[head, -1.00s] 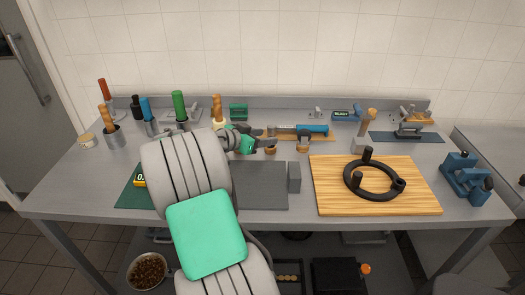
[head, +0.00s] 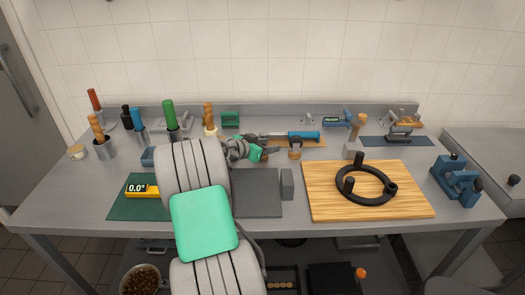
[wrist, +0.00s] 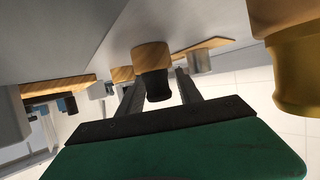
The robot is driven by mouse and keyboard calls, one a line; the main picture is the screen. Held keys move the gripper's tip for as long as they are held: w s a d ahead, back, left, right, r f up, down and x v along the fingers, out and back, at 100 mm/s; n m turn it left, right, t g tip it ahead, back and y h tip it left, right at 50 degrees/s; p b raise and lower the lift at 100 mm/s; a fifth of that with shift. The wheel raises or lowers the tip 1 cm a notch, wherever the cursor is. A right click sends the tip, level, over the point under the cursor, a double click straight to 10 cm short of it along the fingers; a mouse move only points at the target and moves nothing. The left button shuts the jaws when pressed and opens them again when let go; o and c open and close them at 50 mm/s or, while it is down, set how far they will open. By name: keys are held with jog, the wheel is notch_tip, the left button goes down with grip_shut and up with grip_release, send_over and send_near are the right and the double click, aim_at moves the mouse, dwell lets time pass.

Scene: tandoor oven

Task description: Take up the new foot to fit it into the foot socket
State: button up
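In the wrist view a short black foot (wrist: 154,84) sits on a round wooden base (wrist: 151,56) on the grey bench. My gripper (wrist: 158,98) is open, with one finger on each side of the foot and a gap visible. In the head view my gripper (head: 266,151) is low at the back middle of the bench and mostly hides the foot. The black ring (head: 364,201) lies on a wooden board (head: 320,205) at right, with upright black posts and a short socket (head: 391,188) on its right side.
A yellow-brown cylinder (wrist: 296,80) is close on the right in the wrist view. A blue-handled tool (head: 304,135) lies behind my gripper. A grey block (head: 287,184) stands between the dark mat (head: 258,195) and the board. A blue vise-like device (head: 456,182) is at far right.

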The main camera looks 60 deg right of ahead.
grip_shut()
dwell(0.5)
jog(key=shift+r, duration=0.6)
jog(key=s+a+r+b, duration=0.1)
jog(key=s+a+r, duration=0.1)
jog(key=a+r, duration=0.4)
jog(key=s+a+r+b, duration=0.1)
jog(key=s+a+r, duration=0.1)
jog(key=a+r, duration=0.4)
jog(key=shift+s+a+b, duration=0.35)
jog(key=shift+a+b, duration=0.05)
jog(key=shift+a, duration=0.25)
